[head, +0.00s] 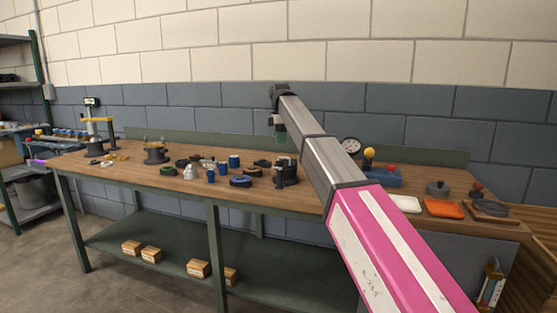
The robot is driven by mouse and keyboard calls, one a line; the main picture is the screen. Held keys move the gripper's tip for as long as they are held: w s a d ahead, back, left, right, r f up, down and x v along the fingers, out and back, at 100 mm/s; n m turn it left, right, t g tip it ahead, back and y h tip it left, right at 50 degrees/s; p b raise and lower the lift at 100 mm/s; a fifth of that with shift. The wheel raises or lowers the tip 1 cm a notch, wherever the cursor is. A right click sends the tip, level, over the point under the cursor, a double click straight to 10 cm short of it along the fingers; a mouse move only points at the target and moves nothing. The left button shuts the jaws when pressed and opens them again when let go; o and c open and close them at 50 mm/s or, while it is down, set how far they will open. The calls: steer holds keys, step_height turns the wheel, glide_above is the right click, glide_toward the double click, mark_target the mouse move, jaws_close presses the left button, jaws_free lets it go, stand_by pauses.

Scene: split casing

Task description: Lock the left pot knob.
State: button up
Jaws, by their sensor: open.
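My arm reaches across the bench from the lower right. My gripper (281,131) hangs at its far end, small in the head view, pointing down and open. A dark round fixture (287,174) stands on the bench below it, with a gap between them in the picture. Another dark round fixture with a brass-coloured top (156,153) stands farther left. Which part is the left pot knob, and whether it is locked, I cannot tell at this size.
The wooden bench (150,180) holds several small dark and blue parts left of my gripper. A dial gauge (350,146), a blue box (385,178), a white tray (404,204) and an orange tray (442,209) lie to the right. The bench's front strip is mostly clear.

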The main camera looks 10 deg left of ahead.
mark_target(280, 161)
step_height(280, 161, down, 9)
steer(key=shift+f, duration=0.15)
stand_by(0.4)
steer(key=c, duration=0.9)
